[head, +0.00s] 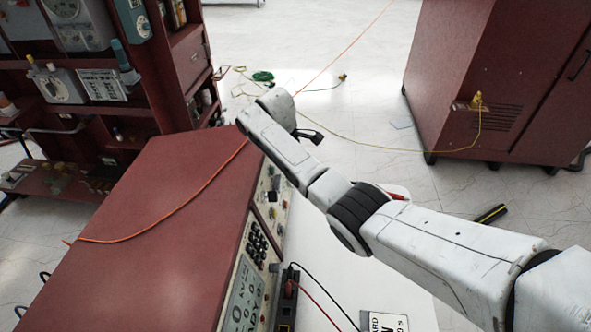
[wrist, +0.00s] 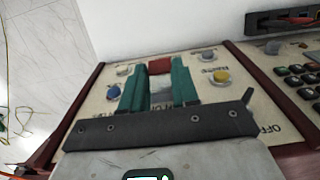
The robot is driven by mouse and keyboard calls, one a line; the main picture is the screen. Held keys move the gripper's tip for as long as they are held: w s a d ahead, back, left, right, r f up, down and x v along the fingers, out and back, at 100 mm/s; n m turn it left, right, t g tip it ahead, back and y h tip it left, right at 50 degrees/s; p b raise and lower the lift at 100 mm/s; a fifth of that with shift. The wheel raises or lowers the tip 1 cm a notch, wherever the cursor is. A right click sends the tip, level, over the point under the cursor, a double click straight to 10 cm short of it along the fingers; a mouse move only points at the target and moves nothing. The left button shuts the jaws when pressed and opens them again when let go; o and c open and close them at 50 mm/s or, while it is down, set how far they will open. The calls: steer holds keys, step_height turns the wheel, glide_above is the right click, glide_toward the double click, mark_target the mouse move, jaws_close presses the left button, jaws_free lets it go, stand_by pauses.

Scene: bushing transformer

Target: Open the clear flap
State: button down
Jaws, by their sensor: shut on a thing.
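My gripper (wrist: 160,80) shows in the wrist view as two teal fingers over a cream control panel (wrist: 88,100). The fingers are shut on a pale, see-through piece between them, which looks like the clear flap (wrist: 161,84). A red part (wrist: 160,66) shows just beyond it, between the fingertips. The flap's hinge and edges are hidden, so I cannot tell how far it is tilted. In the head view my gripper (head: 311,135) is small and dark at the arm's end, beside the red console (head: 170,215); the flap cannot be made out there.
A blue knob (wrist: 113,92), a yellow knob (wrist: 220,76) and grey knobs sit beside the fingers. A keypad (wrist: 300,80) is at the right. In the head view an orange cable (head: 190,200) crosses the console. A red cabinet (head: 460,70) stands beyond open floor.

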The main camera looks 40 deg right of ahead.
mark_target(286, 180)
stand_by(0.3)
steer(key=c, duration=0.8)
jaws_free()
steer(key=shift+c, duration=0.2)
step_height(286, 180, up, 10)
steer(key=w+a+p, duration=0.1)
steer(key=p, duration=0.1)
steer(key=shift+w+a+r+p, duration=0.2)
steer(key=shift+w+p, duration=0.2)
